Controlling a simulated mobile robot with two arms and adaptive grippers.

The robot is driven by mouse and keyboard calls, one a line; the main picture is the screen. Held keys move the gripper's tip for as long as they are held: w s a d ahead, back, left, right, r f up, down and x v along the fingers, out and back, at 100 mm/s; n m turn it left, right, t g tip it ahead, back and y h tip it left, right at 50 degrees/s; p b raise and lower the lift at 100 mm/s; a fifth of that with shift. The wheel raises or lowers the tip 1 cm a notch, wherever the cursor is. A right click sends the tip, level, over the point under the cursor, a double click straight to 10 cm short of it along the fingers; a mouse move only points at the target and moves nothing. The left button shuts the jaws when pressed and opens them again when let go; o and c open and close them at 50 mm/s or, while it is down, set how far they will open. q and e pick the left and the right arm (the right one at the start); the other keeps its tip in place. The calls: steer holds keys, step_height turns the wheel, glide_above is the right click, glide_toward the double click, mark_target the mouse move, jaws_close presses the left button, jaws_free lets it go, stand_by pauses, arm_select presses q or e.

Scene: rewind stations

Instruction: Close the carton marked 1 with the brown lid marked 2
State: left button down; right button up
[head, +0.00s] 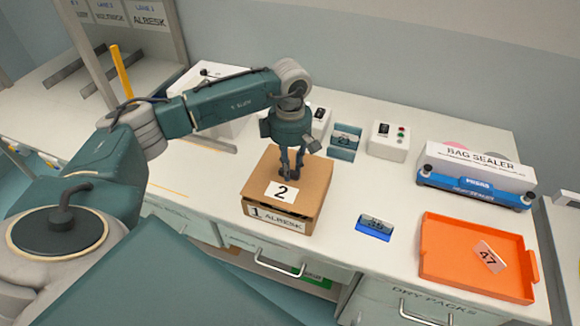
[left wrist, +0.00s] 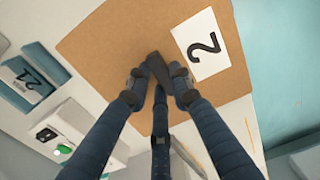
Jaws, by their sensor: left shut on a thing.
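The carton marked 1 (head: 276,220) stands on the white counter near its front edge, its label facing me. The brown lid marked 2 (head: 308,178) lies on top of the carton and covers its opening in the head view. Whether it is seated all the way down I cannot tell. My left gripper (head: 289,177) points straight down over the lid, its fingers shut on the dark handle at the lid's middle. In the left wrist view the fingers close around this handle (left wrist: 158,70), beside the white label with the 2 (left wrist: 201,44). My right gripper is not in view.
An orange tray (head: 440,273) with a card marked 47 (head: 489,257) is at the right. A blue holder (head: 375,228) stands between carton and tray. Behind are a bag sealer (head: 478,172), a control box (head: 388,142) and a teal holder (head: 345,142).

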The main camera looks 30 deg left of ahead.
arm_select(q)
steer(key=shift+f, duration=0.15)
steer(key=shift+f+b, duration=0.35)
steer(key=shift+b, duration=0.05)
steer(key=shift+f+b, duration=0.55)
steer(key=shift+f, duration=0.05)
steer(key=c, duration=1.5)
jaws_free()
steer(key=shift+o, duration=0.2)
step_height(320, 180, up, 12)
